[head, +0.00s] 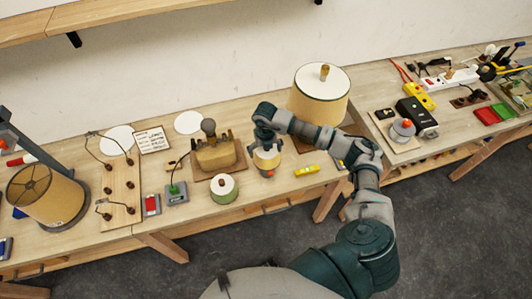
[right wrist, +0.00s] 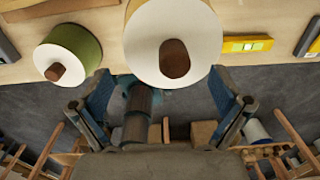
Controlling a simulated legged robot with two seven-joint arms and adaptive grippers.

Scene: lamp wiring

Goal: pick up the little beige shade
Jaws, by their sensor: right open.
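The little beige shade (right wrist: 145,30) has a pale round top and a brown knob. It stands on the workbench, and in the right wrist view it is at the top centre. In the head view it (head: 266,157) is partly hidden by my right gripper (head: 267,146). In the right wrist view my right gripper (right wrist: 160,82) is open, with its fingertips just short of the shade on either side. I cannot tell whether either finger touches it. My left gripper is not in view.
A little green shade (head: 223,190) stands left of the beige one. A yellow tool (head: 306,170) lies to its right. A big beige shade (head: 318,104) stands behind right. The bench's front edge is near.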

